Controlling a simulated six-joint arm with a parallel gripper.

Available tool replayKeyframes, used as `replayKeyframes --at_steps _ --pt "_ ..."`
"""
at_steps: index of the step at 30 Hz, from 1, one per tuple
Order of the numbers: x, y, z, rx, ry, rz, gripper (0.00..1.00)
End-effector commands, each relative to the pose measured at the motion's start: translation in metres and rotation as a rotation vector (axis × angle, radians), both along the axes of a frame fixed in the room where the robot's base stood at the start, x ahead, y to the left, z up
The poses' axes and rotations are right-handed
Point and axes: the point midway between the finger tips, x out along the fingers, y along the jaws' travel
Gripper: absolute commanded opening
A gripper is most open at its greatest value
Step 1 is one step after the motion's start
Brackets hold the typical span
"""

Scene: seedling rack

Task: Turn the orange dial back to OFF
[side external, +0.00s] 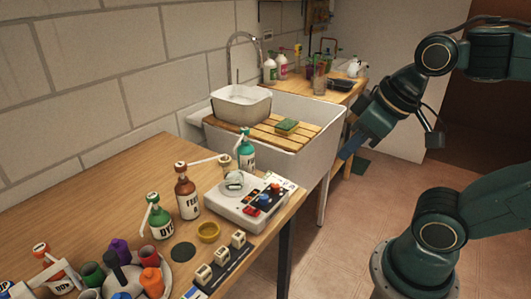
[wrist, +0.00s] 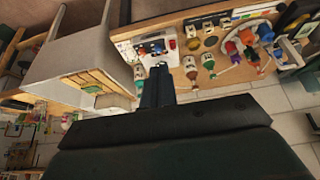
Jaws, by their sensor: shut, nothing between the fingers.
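The white device (side external: 236,207) with a dark control panel stands near the right edge of the wooden table. Small orange, red and blue controls show on its panel, too small to read any OFF mark or the orange dial's setting. The device (wrist: 146,50) also shows in the wrist view, beyond my fingertips. My gripper (side external: 345,150) is shut and empty, in the air right of the sink, well apart from the device. Its closed fingers (wrist: 157,84) show in the wrist view.
A white sink (side external: 310,165) with a slatted wooden board and a green sponge (side external: 287,127) lies behind the device. A brown pump bottle (side external: 187,196), a green pump bottle (side external: 160,220) and a teal one (side external: 246,153) stand close to it.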

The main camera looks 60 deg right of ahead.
Motion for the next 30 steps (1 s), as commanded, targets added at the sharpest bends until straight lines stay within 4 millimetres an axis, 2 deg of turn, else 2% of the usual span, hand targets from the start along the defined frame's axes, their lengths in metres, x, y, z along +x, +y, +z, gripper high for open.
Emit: replayKeyframes --at_steps 1,7,14,22,30 --pt "0.0 0.0 0.0 0.0 0.0 0.0 0.06" --pt "0.004 -0.001 0.001 0.011 0.009 -0.025 0.45" --pt "0.024 -0.005 0.004 0.068 0.06 -0.162 0.45" --pt "0.067 -0.017 0.003 0.173 0.152 -0.447 0.45" --pt "0.114 -0.032 -0.01 0.262 0.236 -0.756 0.45"
